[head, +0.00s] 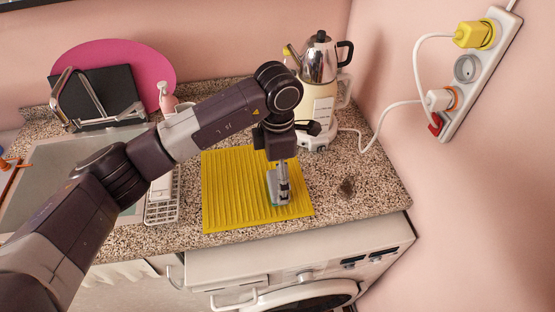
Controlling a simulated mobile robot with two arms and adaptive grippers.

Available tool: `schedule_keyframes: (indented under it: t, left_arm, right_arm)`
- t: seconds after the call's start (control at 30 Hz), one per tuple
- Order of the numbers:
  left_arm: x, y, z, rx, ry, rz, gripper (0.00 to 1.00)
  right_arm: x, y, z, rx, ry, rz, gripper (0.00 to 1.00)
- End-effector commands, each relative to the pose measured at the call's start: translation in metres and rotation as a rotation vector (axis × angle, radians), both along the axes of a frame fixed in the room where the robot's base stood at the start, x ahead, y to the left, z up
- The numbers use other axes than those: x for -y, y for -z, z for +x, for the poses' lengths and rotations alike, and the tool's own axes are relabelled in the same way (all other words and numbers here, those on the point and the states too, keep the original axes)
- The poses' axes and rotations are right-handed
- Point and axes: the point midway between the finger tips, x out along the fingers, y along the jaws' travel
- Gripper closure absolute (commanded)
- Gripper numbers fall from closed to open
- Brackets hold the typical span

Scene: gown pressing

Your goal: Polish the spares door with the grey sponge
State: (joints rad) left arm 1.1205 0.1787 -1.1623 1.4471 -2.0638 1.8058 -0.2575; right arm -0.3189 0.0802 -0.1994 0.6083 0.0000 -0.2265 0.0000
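My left gripper (279,190) points down over the yellow ribbed mat (232,190) on the counter. A small grey thing with a teal edge (270,186) shows at its fingertips and may be the grey sponge. The fingers hide part of it, and I cannot tell whether they are shut on it. No door is plainly marked as the spares door. Below the counter is a white front with a round door (318,292), cut off by the frame's bottom edge. My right gripper is not in view.
A kettle (320,62) stands behind the mat, with a white cord to the power strip (480,72) on the right wall. A pink oval board (150,62) and a black panel (118,88) stand back left. The counter's right end (375,190) is mostly clear.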

Motion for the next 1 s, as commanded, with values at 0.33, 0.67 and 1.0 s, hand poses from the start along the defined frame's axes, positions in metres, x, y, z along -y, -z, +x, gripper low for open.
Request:
schedule_keyframes:
  t: [0.33, 0.67, 1.0]
  left_arm:
    - [0.0, 0.034, 0.0, 0.0, 0.001, 0.0, 0.15]
    - [0.0, 0.035, 0.0, 0.001, 0.001, -0.001, 0.21]
    - [0.0, 0.035, 0.0, 0.001, 0.001, -0.001, 0.58]
  right_arm:
    - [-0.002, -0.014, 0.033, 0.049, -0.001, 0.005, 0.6]
    - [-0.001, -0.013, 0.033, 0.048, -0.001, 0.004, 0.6]
    - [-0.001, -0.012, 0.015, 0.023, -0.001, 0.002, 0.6]
